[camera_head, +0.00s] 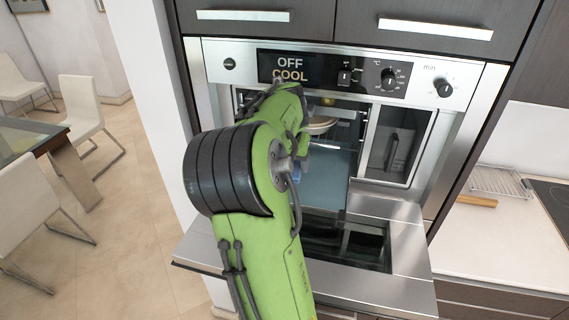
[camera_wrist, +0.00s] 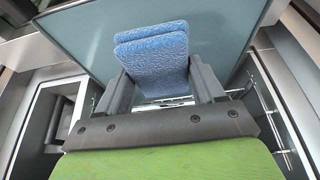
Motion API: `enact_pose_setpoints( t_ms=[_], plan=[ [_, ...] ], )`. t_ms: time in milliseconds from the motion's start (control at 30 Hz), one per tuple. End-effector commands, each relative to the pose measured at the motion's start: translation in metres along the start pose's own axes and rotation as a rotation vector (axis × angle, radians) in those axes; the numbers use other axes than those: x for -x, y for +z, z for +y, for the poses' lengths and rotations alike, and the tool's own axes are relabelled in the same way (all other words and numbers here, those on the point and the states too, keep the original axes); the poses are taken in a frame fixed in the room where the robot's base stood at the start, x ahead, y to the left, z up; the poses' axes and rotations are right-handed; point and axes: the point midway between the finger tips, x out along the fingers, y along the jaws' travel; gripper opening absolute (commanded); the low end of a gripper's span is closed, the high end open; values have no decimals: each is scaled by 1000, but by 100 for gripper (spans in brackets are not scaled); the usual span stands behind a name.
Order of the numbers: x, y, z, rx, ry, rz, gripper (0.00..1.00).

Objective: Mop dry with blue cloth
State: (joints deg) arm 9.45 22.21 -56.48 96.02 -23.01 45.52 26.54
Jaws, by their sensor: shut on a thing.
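A folded blue cloth (camera_wrist: 158,62) is held between the two dark fingers of my gripper (camera_wrist: 160,88) in the wrist view. The gripper is shut on it. A pale blue-grey flat surface (camera_wrist: 85,40) lies beyond the cloth; I cannot tell whether the cloth touches it. In the head view my green arm reaches into the open oven (camera_head: 330,165) and hides the gripper. A small bit of blue cloth (camera_head: 297,178) shows beside the arm. I cannot make out any wet spot.
The oven door (camera_head: 400,265) is folded down in front. The display panel (camera_head: 282,67) reads "OFF COOL". A pale dish-like thing (camera_head: 320,125) sits higher in the oven. Metal side racks (camera_wrist: 270,100) stand close beside the gripper. A counter (camera_head: 500,235) with a wire rack is at right.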

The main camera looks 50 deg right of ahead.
Motion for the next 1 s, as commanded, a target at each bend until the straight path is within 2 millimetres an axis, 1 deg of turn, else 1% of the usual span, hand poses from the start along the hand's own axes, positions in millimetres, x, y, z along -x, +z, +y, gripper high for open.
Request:
enact_pose_setpoints(
  t_ms=[133, 267, 500, 600, 700, 1000],
  plan=[
    [-2, 1, 1, -3, 1, 0, 44],
    [-12, 5, 1, -3, 1, 0, 44],
    [-44, 18, 1, -2, 2, 0, 44],
    [-54, 23, 0, -2, 1, 0, 44],
    [-58, 24, 0, -2, 1, 0, 44],
    [-55, 23, 1, -2, 0, 1, 44]
  ],
)
